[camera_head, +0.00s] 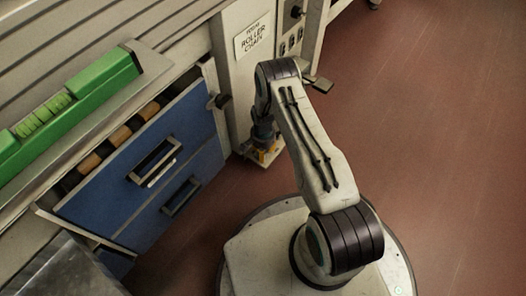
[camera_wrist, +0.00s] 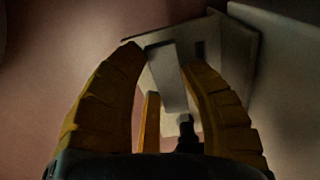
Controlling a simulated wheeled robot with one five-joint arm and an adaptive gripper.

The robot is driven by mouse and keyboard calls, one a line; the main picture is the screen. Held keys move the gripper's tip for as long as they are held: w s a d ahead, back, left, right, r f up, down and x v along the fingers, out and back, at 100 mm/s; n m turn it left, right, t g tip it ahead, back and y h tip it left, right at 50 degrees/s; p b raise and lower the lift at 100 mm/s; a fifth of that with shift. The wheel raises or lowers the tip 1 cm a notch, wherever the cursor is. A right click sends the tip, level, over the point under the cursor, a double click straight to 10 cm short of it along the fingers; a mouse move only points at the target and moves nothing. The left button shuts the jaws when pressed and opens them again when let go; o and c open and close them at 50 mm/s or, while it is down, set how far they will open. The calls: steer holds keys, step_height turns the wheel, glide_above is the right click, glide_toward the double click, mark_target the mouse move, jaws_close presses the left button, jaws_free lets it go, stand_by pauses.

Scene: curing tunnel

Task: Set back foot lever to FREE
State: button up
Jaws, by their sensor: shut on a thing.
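My gripper (camera_wrist: 163,60) has its two yellow fingers around a grey flat bar (camera_wrist: 168,80), which looks like the foot lever. The fingers close on it from both sides. A pale plate with a dark slot (camera_wrist: 200,50) is behind the bar. In the head view my gripper (camera_head: 264,150) is low beside the foot of the white panel, and my arm hides much of the lever area. The lever's markings, including FREE, cannot be read.
A white panel labelled "ROLLER CHAIN" (camera_head: 254,36) stands behind my gripper. Blue drawers (camera_head: 150,180) with handles are at left, below a green unit (camera_head: 75,100). A small pedal-like part (camera_head: 318,83) juts out right of the panel. The red-brown floor (camera_head: 430,120) is clear at right.

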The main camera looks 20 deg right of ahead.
steer(key=shift+c, duration=0.7)
steer(key=n, duration=0.2)
steer(key=s+d+n, duration=0.1)
steer(key=n, duration=0.1)
steer(key=shift+d+n, duration=0.15)
steer(key=shift+n, duration=0.15)
steer(key=n, duration=0.1)
steer(key=d+n, duration=0.1)
steer(key=n, duration=0.2)
steer(key=shift+d+n, duration=0.25)
steer(key=shift+n, duration=0.05)
steer(key=n, duration=0.2)
steer(key=d+n, duration=0.1)
steer(key=n, duration=0.1)
steer(key=shift+w+d, duration=0.15)
steer(key=shift+d, duration=0.05)
steer(key=shift+w+d+n, duration=0.2)
steer(key=shift+d+n, duration=0.1)
steer(key=shift+n, duration=0.85)
steer(key=shift+w+d+n, duration=0.2)
steer(key=shift+d+n, duration=0.05)
steer(key=shift+n, duration=0.9)
